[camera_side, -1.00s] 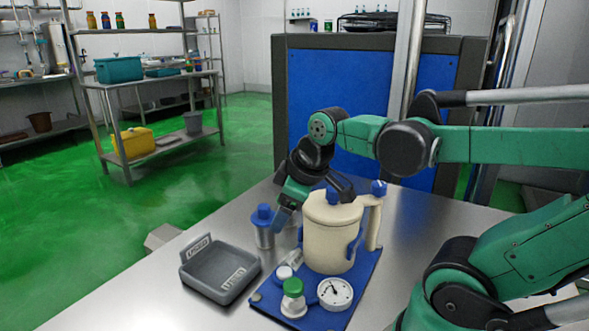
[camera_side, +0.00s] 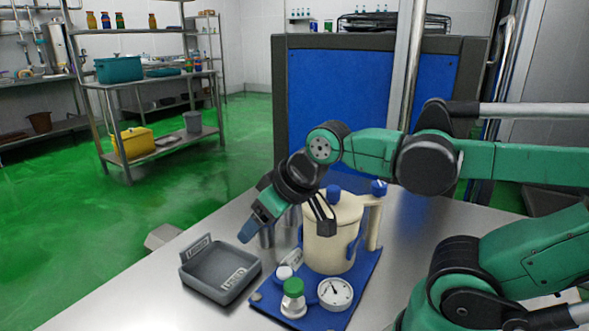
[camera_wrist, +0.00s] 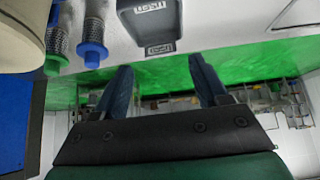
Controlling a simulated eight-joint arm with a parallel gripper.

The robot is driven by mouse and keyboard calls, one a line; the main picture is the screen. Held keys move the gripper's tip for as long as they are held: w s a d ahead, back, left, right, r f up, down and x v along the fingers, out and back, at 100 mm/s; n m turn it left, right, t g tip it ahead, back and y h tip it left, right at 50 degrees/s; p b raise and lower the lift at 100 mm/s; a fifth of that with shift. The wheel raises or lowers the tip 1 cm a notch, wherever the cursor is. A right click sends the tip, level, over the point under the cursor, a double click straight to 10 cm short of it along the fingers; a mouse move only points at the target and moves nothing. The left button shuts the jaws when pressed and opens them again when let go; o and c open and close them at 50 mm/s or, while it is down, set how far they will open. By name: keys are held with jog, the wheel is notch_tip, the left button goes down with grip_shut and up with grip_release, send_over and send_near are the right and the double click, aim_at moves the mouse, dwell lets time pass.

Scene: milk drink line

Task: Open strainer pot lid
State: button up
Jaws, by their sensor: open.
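The strainer pot (camera_side: 328,245) is cream, with a blue knob (camera_side: 333,192) at its top and blue handle parts on its side. It stands upright on a blue mat (camera_side: 300,320), and its lid looks shut. In the wrist view only an edge of the pot (camera_wrist: 20,35) shows at the upper left. My gripper (camera_side: 285,228) is open and empty, tilted down in front of the pot's left side. Its right finger overlaps the pot in the side view; I cannot tell whether they touch. In the wrist view the fingers of my gripper (camera_wrist: 160,72) are apart with nothing between them.
A grey labelled tray (camera_side: 203,283) lies on the steel table to the left. Metal mesh cylinders stand by the pot, one blue-ended (camera_wrist: 91,45), one green-ended (camera_wrist: 58,45). A green-capped jar (camera_side: 293,300) and a round dial (camera_side: 335,293) sit at the mat's front.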

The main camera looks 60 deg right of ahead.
notch_tip(320, 180, up, 9)
jog(key=m+g, duration=0.4)
jog(key=g, duration=0.3)
send_over(333, 187)
notch_tip(333, 187, down, 4)
jog(key=shift+f, duration=3.25)
grip_shut()
